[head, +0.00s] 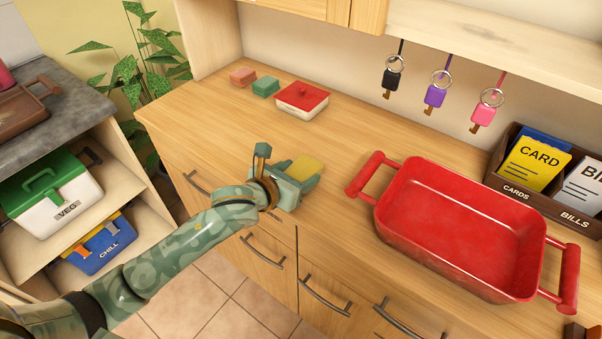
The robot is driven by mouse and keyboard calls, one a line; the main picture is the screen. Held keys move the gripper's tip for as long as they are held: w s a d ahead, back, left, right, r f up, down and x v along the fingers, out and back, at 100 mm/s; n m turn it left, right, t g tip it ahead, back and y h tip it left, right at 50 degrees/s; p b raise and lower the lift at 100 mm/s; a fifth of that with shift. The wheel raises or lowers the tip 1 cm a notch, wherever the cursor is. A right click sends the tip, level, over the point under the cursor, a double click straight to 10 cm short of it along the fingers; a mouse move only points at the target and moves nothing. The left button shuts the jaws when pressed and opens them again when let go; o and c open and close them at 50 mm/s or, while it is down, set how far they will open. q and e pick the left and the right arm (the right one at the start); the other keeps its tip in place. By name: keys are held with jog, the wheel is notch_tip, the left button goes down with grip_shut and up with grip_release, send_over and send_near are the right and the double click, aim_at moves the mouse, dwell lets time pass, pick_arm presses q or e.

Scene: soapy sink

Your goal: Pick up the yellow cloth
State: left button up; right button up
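I do not make out my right gripper in the head view.
A red two-handled dish (459,228) stands empty on the right. A red-lidded box (302,99), a green block (266,87) and a pink block (243,77) sit at the back. A card organiser (545,208) is at the far right. Keys (436,94) hang above. Counter behind the gripper is clear.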

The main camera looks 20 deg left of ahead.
aim_at(297, 174)
pick_arm(q)
jog(key=shift+r+p, duration=0.35)
jog(key=shift+r, duration=0.15)
notch_tip(297, 174, up, 3)
jog(key=shift+r+p, duration=0.1)
jog(key=shift+p, duration=0.8)
jog(key=s+d+r+p, duration=0.2)
jog(key=s+r+p, duration=0.1)
jog(key=s, duration=0.3)
jog(key=s+d+r+p, duration=0.3)
jog(key=s+r, duration=0.2)
jog(key=s, duration=0.2)
jog(key=shift+d+r, duration=0.3)
jog(key=shift+r, duration=0.1)
pick_arm(e)
notch_tip(297, 174, up, 8)
jog(key=w, duration=0.2)
jog(key=shift+t, duration=0.4)
jog(key=shift+w+a+r, duration=0.1)
pick_arm(q)
jog(key=shift+o, duration=0.6)
jog(key=shift+c, duration=0.2)
